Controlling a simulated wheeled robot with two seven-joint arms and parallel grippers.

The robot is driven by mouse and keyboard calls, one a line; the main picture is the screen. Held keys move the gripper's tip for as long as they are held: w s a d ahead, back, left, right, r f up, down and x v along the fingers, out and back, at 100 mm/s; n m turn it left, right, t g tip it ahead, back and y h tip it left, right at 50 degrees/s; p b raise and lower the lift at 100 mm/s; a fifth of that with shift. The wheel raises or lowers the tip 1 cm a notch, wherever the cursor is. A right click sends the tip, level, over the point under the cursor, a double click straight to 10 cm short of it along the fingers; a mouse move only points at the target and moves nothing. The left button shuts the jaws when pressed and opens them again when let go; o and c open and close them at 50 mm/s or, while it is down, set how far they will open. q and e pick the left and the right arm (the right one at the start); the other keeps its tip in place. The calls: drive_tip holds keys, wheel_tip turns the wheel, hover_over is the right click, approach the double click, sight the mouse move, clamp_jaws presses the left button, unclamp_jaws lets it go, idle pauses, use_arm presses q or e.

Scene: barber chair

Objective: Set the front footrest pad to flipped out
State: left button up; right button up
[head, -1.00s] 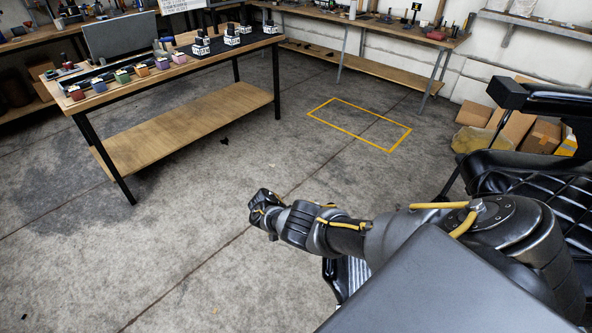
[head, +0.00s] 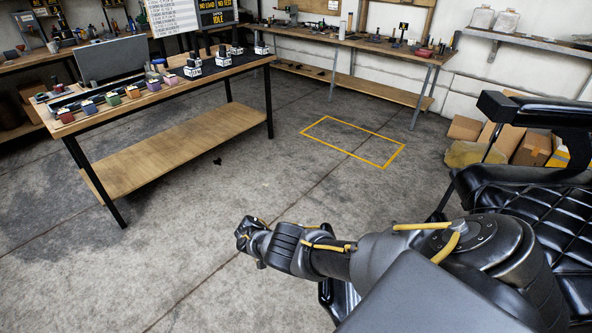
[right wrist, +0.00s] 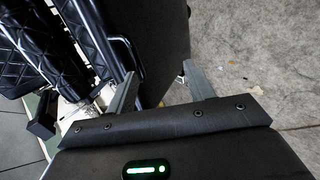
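The black padded barber chair (head: 560,215) stands at the right edge of the head view, with its armrest on top and quilted seat below. A dark part of the chair (head: 338,300) shows low behind my right arm; I cannot tell whether it is the front footrest pad. My right arm reaches left across the chair's front, and its far end is over bare floor. In the right wrist view my right gripper (right wrist: 158,70) is open, with nothing between its fingers. Quilted chair parts (right wrist: 45,45) lie to its upper left. My left gripper is not in view.
A wooden workbench (head: 165,100) with small coloured boxes stands at the left. Another bench (head: 350,38) runs along the back wall. Cardboard boxes (head: 533,148) lie behind the chair. The floor around the yellow rectangle (head: 392,160) is clear.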

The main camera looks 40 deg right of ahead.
drive_tip(key=shift+s+d+f, duration=0.25)
drive_tip(key=shift+s+f, duration=0.1)
drive_tip(key=shift+s, duration=0.25)
drive_tip(key=shift+c, duration=0.4)
drive_tip(key=v, duration=1.2)
drive_tip(key=shift+b, duration=0.35)
drive_tip(key=shift+w+d+r, duration=0.1)
drive_tip(key=shift+r, duration=0.1)
drive_tip(key=shift+w+d, duration=0.1)
